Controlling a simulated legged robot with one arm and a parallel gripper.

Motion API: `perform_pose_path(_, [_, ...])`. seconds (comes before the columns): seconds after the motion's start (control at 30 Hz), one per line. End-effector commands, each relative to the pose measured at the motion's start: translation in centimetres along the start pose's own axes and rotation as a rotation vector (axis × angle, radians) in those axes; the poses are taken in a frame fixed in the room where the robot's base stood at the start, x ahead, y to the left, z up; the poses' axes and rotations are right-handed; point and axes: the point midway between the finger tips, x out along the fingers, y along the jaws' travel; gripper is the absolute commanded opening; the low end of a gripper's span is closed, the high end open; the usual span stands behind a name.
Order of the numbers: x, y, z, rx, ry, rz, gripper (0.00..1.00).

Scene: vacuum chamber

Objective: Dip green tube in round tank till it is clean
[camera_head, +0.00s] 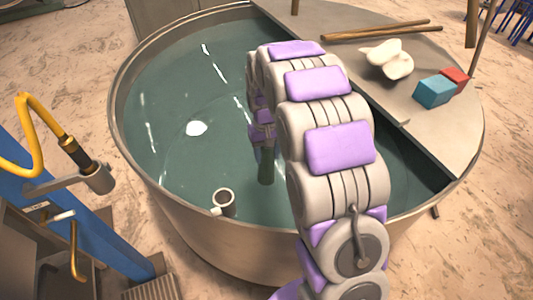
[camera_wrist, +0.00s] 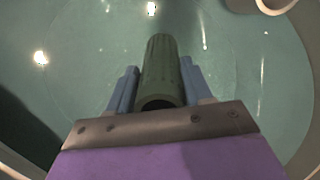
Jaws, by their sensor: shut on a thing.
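The round tank (camera_head: 190,215) is a wide metal vessel filled with blue-green water (camera_head: 185,95). My arm reaches over its near rim, and my gripper (camera_head: 263,138) is low above the water near the middle. My gripper (camera_wrist: 160,82) is shut on the green tube, with a blue finger on each side. The green tube (camera_wrist: 163,62) is dark green, ribbed and hollow, and points away from the wrist. It also shows in the head view (camera_head: 266,168), hanging about upright below the gripper. I cannot tell how deep its lower end is in the water.
A flat grey cover (camera_head: 345,60) spans the tank's right side, carrying wooden sticks (camera_head: 375,31), a white lump (camera_head: 388,60), a teal block (camera_head: 433,91) and a red block (camera_head: 455,79). A small pipe (camera_head: 225,202) stands inside the near wall. A yellow hose (camera_head: 38,105) is at left.

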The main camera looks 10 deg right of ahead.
Motion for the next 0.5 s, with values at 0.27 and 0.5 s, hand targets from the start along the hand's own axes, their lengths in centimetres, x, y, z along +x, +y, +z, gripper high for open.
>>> perform_pose_path(0.27, [-0.1, 0.0, 0.0, 0.000, 0.001, 0.000, 0.04])
perform_pose_path(0.5, [-2.5, 0.0, 0.2, 0.000, 0.004, 0.000, 0.04])
